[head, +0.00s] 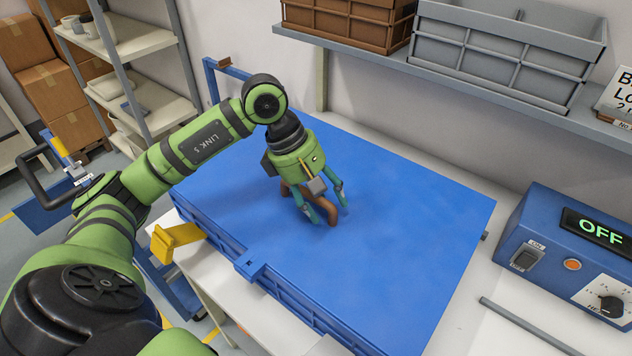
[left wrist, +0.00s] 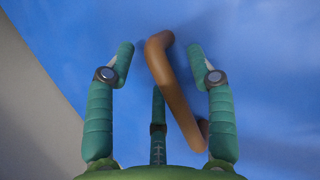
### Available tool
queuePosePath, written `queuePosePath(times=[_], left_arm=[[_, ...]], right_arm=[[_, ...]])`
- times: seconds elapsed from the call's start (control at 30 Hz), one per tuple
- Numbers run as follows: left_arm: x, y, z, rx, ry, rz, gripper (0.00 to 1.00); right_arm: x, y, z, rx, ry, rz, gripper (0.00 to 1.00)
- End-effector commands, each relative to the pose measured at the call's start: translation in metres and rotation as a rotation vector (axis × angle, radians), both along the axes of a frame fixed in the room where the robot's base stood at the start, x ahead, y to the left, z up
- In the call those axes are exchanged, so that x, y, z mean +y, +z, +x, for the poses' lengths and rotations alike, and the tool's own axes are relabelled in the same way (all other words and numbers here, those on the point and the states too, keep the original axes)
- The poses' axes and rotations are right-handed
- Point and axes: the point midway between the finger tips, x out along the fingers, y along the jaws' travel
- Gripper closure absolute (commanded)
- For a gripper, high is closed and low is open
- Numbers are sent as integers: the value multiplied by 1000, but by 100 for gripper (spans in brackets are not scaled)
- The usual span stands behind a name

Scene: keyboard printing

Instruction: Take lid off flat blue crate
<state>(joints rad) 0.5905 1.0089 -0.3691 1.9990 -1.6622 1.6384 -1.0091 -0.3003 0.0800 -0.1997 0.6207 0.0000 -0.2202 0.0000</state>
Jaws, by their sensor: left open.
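The flat blue crate (head: 300,311) lies on the white table with its blue lid (head: 410,215) on top. A brown handle (head: 332,216) stands up from the lid near its middle. My left gripper (head: 328,207) is open over the lid, with its fingers around the handle. In the left wrist view the brown handle (left wrist: 172,85) runs slantwise between the open fingertips (left wrist: 160,62), with a gap to the left finger and a smaller one to the right. I cannot tell whether a finger touches it. My right gripper is not in view.
A blue box (head: 545,262) with a switch, knob and "OFF" display stands at the right. A grey rod (head: 530,325) lies on the table in front. A wall shelf (head: 440,78) holds brown and grey crates.

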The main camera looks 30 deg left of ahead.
Motion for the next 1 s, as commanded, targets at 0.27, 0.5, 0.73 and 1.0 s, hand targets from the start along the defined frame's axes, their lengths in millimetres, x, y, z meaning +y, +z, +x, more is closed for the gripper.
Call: queuePosePath(times=[0.27,0.5,0.73,1.0], left_arm=[[-1,-3,0,0,0,-1,45],[-1,-3,0,1,0,0,100],[-1,-3,0,1,-1,0,100],[-1,6,1,-1,-1,0,100]], right_arm=[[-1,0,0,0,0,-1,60],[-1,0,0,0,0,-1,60],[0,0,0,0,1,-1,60],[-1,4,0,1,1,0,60]])
